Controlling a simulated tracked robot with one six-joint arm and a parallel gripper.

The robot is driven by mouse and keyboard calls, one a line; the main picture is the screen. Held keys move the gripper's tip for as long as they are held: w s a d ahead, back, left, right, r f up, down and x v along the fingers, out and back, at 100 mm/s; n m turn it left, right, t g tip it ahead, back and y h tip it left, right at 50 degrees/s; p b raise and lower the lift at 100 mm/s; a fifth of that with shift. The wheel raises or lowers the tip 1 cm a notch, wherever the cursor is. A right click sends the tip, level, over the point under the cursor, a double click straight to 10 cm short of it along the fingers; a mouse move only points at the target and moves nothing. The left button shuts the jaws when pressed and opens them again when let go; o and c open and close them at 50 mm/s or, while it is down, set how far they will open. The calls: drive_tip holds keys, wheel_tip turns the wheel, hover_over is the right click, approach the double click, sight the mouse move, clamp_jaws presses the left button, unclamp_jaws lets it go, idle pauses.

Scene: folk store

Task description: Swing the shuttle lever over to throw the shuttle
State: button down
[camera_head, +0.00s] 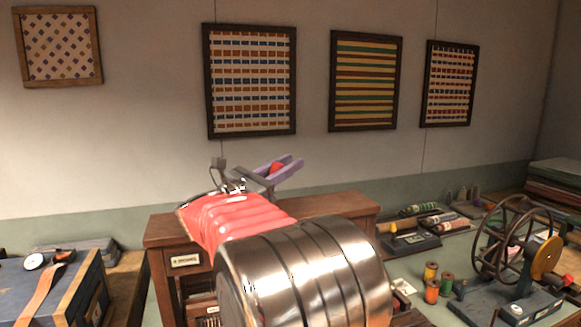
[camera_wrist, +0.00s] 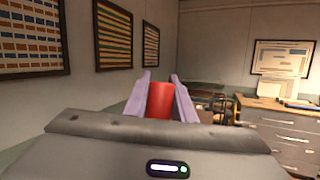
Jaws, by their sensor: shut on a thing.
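My gripper (camera_head: 280,170) has purple fingers and is above a brown wooden frame (camera_head: 345,203) with a small label plate. The fingers are shut on a red cylinder (camera_head: 277,168), which looks like the shuttle lever's grip. In the wrist view my gripper (camera_wrist: 160,95) has the red cylinder (camera_wrist: 160,101) upright between its two fingers. The lever's lower part and pivot are hidden behind my gripper and arm. I cannot see the shuttle. My arm covers the middle and front of the wooden frame.
A spoked winding wheel (camera_head: 505,240) stands at the right, with several thread spools (camera_head: 431,272) beside it. A dark tray with bobbins (camera_head: 410,240) lies behind them. A blue case with an orange strap (camera_head: 50,285) is at the left.

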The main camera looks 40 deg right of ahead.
drive_tip(key=shift+w+r, duration=0.1)
drive_tip(key=shift+r, duration=0.05)
drive_tip(key=c, duration=1.5)
unclamp_jaws()
drive_tip(key=v, duration=1.4)
drive_tip(key=shift+d, duration=0.1)
